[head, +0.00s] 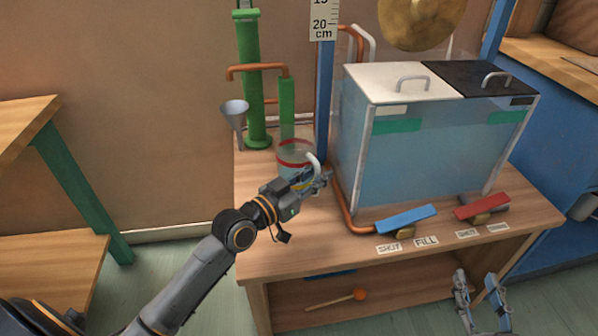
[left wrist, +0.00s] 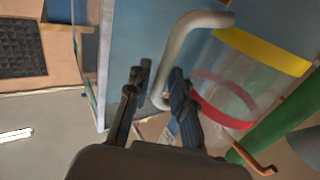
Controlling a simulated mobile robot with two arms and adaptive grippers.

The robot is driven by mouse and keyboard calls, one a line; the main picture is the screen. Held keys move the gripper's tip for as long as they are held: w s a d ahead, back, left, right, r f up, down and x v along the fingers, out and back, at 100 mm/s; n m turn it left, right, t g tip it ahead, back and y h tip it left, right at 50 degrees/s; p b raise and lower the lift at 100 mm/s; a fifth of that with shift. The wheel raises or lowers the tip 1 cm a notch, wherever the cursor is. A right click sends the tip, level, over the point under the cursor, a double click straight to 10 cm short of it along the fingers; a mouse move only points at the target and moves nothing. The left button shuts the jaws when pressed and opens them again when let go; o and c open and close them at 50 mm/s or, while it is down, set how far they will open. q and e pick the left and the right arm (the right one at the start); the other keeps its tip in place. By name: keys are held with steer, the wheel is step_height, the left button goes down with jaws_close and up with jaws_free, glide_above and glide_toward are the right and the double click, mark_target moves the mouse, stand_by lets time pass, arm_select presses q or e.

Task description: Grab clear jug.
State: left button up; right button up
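The clear jug (head: 294,152), with a red band near the top and a white handle, stands on the wooden table under the green pipe. My left gripper (head: 322,178) is at its handle side and hides part of the jug. In the left wrist view the jug (left wrist: 222,90) shows red and yellow bands at the right. Its pale handle (left wrist: 185,45) curves down between the fingers of my left gripper (left wrist: 159,72), which stand apart on either side of it. My right gripper (head: 482,288) is open and empty, low in front of the table.
A glass tank (head: 415,155) with white and black lids stands right of the jug. Blue (head: 405,219) and red (head: 482,206) levers lie at the table's front edge. A funnel (head: 235,112) and copper pipe (head: 255,70) are left and above. A mallet (head: 340,298) lies on the lower shelf.

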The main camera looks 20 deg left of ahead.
arm_select(q)
steer(key=shift+w, duration=0.1)
jaws_close()
steer(key=shift+r, duration=0.2)
stand_by(0.6)
